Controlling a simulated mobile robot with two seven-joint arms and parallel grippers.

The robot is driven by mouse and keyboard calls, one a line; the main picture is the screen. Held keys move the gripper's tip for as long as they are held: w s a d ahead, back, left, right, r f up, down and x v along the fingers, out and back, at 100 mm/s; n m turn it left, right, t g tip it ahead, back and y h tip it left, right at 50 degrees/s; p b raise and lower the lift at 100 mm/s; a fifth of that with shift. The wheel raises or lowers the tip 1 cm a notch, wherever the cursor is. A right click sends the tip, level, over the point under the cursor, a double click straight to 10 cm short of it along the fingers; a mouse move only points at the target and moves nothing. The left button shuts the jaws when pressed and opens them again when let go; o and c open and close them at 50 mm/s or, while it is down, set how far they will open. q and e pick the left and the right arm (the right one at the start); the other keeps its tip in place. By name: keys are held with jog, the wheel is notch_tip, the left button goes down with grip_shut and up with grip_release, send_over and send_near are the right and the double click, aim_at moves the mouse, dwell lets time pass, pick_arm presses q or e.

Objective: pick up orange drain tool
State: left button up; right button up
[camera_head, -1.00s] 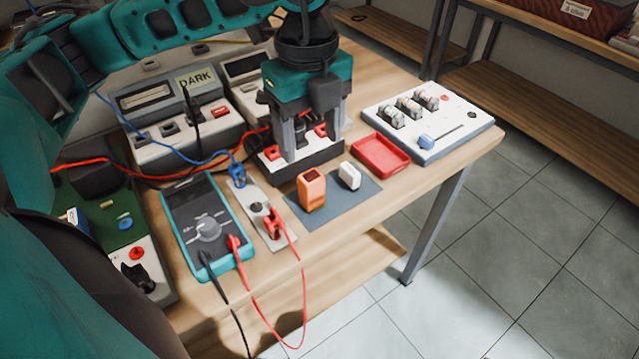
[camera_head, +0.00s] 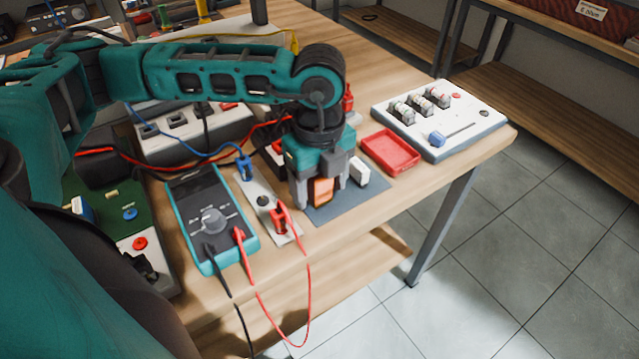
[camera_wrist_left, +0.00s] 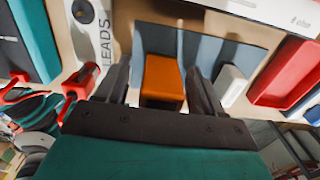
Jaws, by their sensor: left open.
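The orange drain tool (camera_head: 321,190) is a small upright orange block on a dark grey mat (camera_head: 338,208) near the table's front edge. My left gripper (camera_head: 320,194) points down over it, with one finger on each side. In the left wrist view the orange drain tool (camera_wrist_left: 163,80) stands between the two open fingers, with gaps visible on both sides. The gripper hides part of the tool in the head view. My right gripper is not in view.
A white block (camera_head: 358,172) stands on the mat just right of the gripper. A red tray (camera_head: 391,152) and a white panel (camera_head: 440,118) lie further right. A multimeter (camera_head: 211,222) and a small plate with red and blue plugs (camera_head: 265,205) are to the left.

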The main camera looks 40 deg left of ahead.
pick_arm(q)
jog(key=shift+f, duration=0.15)
jog(key=c, duration=1)
jog(key=shift+c, duration=0.2)
